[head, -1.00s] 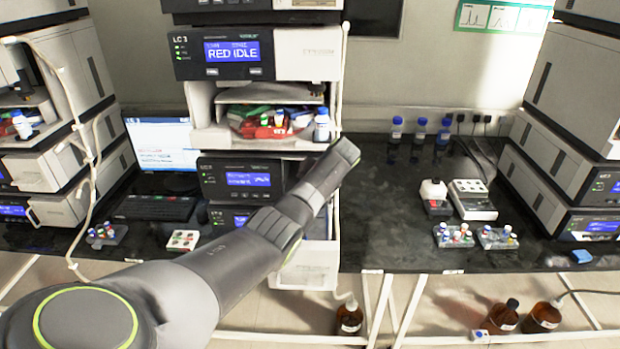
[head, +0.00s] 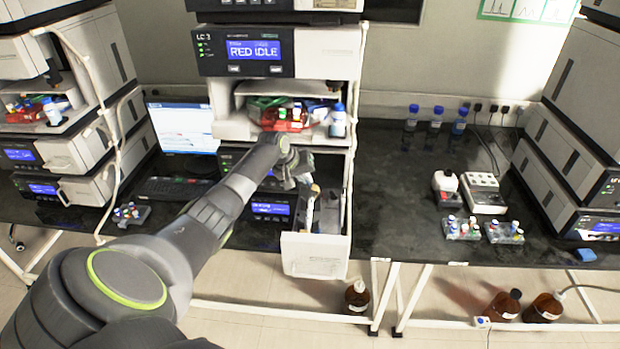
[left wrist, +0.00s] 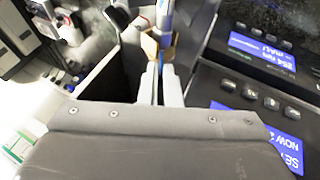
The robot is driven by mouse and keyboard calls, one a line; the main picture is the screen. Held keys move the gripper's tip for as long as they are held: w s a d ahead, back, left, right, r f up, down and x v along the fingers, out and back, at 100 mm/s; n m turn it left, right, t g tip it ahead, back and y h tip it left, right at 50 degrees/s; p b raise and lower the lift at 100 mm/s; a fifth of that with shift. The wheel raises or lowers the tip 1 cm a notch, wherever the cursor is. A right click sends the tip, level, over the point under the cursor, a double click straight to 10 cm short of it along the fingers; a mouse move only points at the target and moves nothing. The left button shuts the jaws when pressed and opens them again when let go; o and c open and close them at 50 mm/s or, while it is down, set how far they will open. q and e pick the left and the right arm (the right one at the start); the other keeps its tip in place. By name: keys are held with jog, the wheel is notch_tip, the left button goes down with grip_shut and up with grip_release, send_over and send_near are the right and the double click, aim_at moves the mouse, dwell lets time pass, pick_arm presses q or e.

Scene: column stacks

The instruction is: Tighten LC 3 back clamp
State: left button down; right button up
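The LC 3 stack (head: 280,55) stands in the middle of the head view, its display reading RED IDLE. Low in it, a white drawer (head: 315,255) is pulled out with pale upright parts inside. My left gripper (head: 300,183) is over the back of this drawer, pointing down. In the left wrist view its two pale fingers (left wrist: 162,85) lie close together with a narrow dark and blue strip between them. Just beyond the tips are a tan part (left wrist: 149,46) and a white-and-blue column-like part (left wrist: 165,15). The back clamp cannot be clearly made out. My right gripper is out of view.
Display modules (left wrist: 265,110) stand close to the right of the fingers in the left wrist view. A shelf with a red tray (head: 287,122) and a blue-capped bottle (head: 338,120) is just above my gripper. The bench (head: 395,205) right of the stack has free room.

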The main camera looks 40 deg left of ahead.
pick_arm(q)
jog(key=b, duration=0.1)
jog(key=a+f+t+h+b, duration=0.1)
jog(key=shift+s+n+h+b, duration=0.3)
jog(key=shift+s+a+f+t+h+b, duration=0.2)
jog(key=shift+t+h+b, duration=0.4)
jog(key=shift+b, duration=0.4)
jog(key=shift+a+b, duration=0.1)
jog(key=shift+b, duration=0.25)
jog(key=c, duration=1.6)
grip_release()
